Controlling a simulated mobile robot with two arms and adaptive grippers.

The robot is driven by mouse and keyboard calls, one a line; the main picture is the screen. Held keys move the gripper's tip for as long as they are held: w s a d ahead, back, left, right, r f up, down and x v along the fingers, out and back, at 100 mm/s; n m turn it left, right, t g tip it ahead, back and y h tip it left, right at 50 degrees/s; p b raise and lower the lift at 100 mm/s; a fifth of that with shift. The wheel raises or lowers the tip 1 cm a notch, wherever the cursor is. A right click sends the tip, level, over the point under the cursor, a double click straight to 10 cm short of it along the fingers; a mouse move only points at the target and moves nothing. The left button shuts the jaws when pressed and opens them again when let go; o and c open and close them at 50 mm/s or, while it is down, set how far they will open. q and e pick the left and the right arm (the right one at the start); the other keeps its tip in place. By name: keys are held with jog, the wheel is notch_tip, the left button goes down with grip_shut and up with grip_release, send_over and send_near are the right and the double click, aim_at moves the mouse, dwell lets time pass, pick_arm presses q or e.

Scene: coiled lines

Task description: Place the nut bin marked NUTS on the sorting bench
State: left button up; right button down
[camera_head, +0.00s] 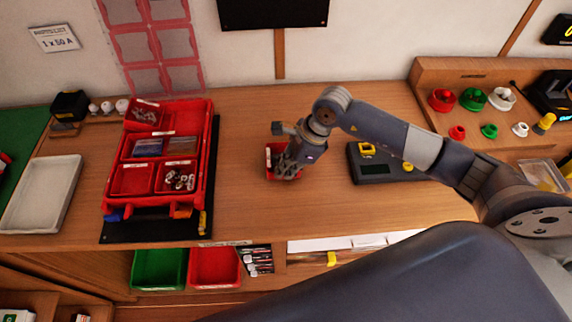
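A small red bin (270,165) with a pale label on its left side is at the middle of the wooden bench (240,210). The label is too small to read, so I cannot tell if it says NUTS. My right gripper (286,170) is over the bin, pointing down, and its wrist and fingers cover most of it. I cannot tell whether the fingers are closed on the bin, or whether the bin rests fully on the bench. My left gripper is out of view.
An open red case (113,205) with compartments stands on a black mat (150,231) to the left. A grey tray (67,165) is at far left. A dark scale-like device (377,174) sits right of the bin. Bench between case and bin is clear.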

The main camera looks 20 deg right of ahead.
jog(key=shift+f, duration=0.15)
jog(key=c, duration=1.8)
grip_release()
jog(key=shift+r, duration=0.2)
jog(key=shift+d+r, duration=0.15)
jog(key=shift+r, duration=0.1)
jog(key=b+v, duration=0.3)
jog(key=v, duration=0.8)
jog(key=shift+r, duration=0.25)
jog(key=shift+s+f, duration=0.1)
